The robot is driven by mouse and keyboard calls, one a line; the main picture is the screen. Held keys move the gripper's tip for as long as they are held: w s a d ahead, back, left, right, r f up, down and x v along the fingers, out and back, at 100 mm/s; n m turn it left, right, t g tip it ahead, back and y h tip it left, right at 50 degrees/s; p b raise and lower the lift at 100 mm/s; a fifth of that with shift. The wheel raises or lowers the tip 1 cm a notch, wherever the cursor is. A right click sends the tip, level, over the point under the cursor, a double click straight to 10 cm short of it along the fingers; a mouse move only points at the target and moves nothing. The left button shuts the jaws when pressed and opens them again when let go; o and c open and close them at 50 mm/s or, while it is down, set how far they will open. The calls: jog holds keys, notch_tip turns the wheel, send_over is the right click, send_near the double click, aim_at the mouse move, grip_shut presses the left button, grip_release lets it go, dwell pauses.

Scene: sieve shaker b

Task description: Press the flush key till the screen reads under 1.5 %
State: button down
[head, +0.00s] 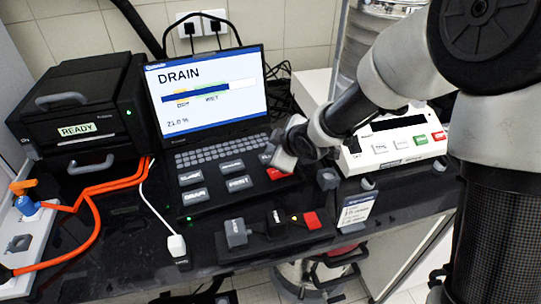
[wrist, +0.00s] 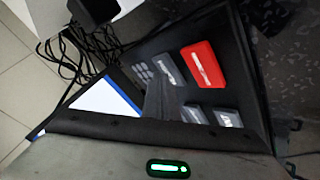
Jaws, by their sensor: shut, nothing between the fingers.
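The screen also shows at a slant in the wrist view (wrist: 106,98). Below its keyboard are several grey keys and a red key (head: 279,174). The grey key above the red one, its label starting "FL" (head: 265,158), is partly hidden by my gripper; I take it for the flush key. My gripper (head: 284,160) is shut and empty over that right end of the keys. I cannot tell whether it touches a key. The red key also shows in the wrist view (wrist: 206,65).
A black unit marked "READY" (head: 77,129) stands at left with orange cables. A white instrument (head: 395,140) with coloured buttons stands at right. A small pad with grey, black and red controls (head: 275,232) lies in front of the console, and a label card (head: 356,209) stands beside it.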

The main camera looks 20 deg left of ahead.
dwell(0.4)
jog(key=shift+r+p, duration=0.75)
jog(key=shift+r, duration=0.05)
notch_tip(320, 180, up, 5)
jog(key=p, duration=0.4)
dwell(0.6)
